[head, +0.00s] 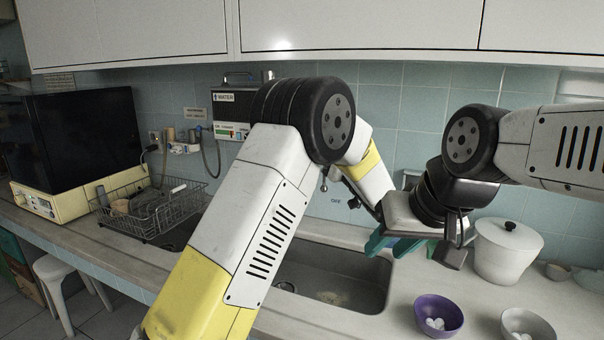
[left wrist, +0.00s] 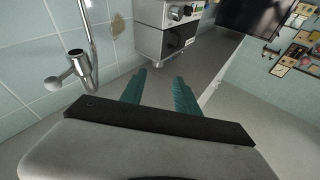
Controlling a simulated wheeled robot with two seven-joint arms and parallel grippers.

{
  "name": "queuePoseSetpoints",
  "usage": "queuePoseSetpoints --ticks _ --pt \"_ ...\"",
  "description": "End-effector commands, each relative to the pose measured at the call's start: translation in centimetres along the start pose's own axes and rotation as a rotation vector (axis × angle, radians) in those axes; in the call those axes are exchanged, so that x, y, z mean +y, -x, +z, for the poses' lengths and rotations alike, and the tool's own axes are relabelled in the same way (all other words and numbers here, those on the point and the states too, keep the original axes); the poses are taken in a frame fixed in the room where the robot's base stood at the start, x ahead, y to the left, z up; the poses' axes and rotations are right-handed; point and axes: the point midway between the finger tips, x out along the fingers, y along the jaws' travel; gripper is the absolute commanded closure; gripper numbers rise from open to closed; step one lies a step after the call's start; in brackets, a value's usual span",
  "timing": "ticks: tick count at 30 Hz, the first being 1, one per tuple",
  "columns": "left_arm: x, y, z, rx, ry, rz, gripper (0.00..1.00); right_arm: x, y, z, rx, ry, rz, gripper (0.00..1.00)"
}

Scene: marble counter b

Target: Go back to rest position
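My left arm rises from the bottom of the head view, bends at a dark elbow joint and reaches away behind my right wrist. Its gripper is hidden or unclear there. In the left wrist view, my left gripper (left wrist: 158,92) shows two teal fingers spread apart with nothing between them. My right arm comes in from the right, and its gripper (head: 393,248) hangs over the right part of the sink. Its teal fingers appear apart, with nothing seen between them.
The sink (head: 340,290) lies below my arms. A purple bowl (head: 438,316), a grey bowl (head: 527,326) and a white lidded pot (head: 505,252) stand at right. A wire dish rack (head: 150,212) and a black-screened appliance (head: 70,135) are at left. A faucet (left wrist: 78,66) is near my left gripper.

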Motion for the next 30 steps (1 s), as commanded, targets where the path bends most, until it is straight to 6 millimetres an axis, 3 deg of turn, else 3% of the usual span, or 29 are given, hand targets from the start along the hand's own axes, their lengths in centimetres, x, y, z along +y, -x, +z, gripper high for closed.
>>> queuePoseSetpoints --ticks 10,13,16,20,23,30 --pt "-2.1 -5.1 -3.2 -0.14 0.191 0.268 0.62 0.0 0.0 0.0 0.0 0.0 0.0 0.64" --pt "-3.8 -5.8 -4.6 -0.212 0.26 0.396 0.62 0.0 0.0 0.0 0.0 0.0 0.0 0.64" --pt "-6.1 -5.1 -5.8 -0.302 0.313 0.537 0.62 0.0 0.0 0.0 0.0 0.0 0.0 0.64" --pt "-9.9 -2.3 -6.4 -0.437 0.339 0.697 0.62 0.0 0.0 0.0 0.0 0.0 0.0 0.64" --pt "-13.6 1.0 -6.0 -0.553 0.327 0.793 0.62 0.0 0.0 0.0 0.0 0.0 0.0 0.64" --pt "-24.7 11.8 -1.8 -0.89 0.202 0.89 0.62 0.0 0.0 0.0 0.0 0.0 0.0 0.64"
